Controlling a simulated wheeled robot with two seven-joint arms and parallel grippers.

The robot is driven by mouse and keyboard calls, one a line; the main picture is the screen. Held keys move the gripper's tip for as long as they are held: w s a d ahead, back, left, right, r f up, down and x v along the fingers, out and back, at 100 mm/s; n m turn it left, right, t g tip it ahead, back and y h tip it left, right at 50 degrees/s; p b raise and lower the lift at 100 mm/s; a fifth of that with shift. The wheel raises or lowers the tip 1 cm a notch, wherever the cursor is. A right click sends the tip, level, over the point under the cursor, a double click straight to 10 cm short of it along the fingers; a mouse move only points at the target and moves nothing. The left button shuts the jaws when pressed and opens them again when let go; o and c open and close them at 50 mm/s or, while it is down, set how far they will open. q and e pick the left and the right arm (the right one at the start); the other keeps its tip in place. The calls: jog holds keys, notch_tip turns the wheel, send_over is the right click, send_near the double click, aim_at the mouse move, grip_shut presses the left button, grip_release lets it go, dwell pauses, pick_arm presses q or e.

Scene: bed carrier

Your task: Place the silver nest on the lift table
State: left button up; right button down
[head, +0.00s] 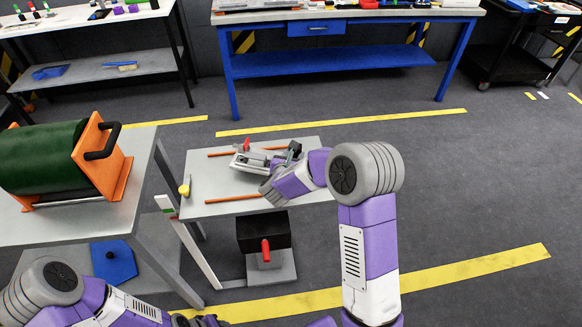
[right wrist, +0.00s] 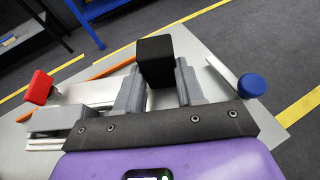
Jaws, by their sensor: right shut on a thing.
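The silver nest (head: 250,160), a grey metal device with a red knob, is at the lift table (head: 225,184), over the middle of its grey top between orange strips. Whether it rests fully on the top cannot be told. My right gripper (head: 290,155) is at its right end. In the right wrist view, my right gripper (right wrist: 160,85) is shut on a black block (right wrist: 155,58), seemingly the nest's handle. The nest's silver body (right wrist: 95,92) and red knob (right wrist: 38,87) show at left. My left gripper (head: 200,321) is at the bottom edge, mostly cut off; its jaws are unclear.
A grey table (head: 140,165) with a green roll (head: 40,158) in an orange frame stands left of the lift table. A yellow-ended lever (head: 184,188) is at its left edge. A blue workbench (head: 330,62) stands behind. Floor to the right is clear.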

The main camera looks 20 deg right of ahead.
notch_tip(320, 180, down, 4)
jog(key=shift+r+b, duration=0.2)
jog(key=shift+b, duration=0.25)
jog(key=shift+r, duration=0.1)
jog(key=c, duration=0.7)
grip_release()
jog(key=shift+f, duration=0.2)
jog(key=shift+r, duration=0.2)
jog(key=p+v, duration=0.1)
jog(key=v, duration=1.1)
jog(key=shift+s+f, duration=0.1)
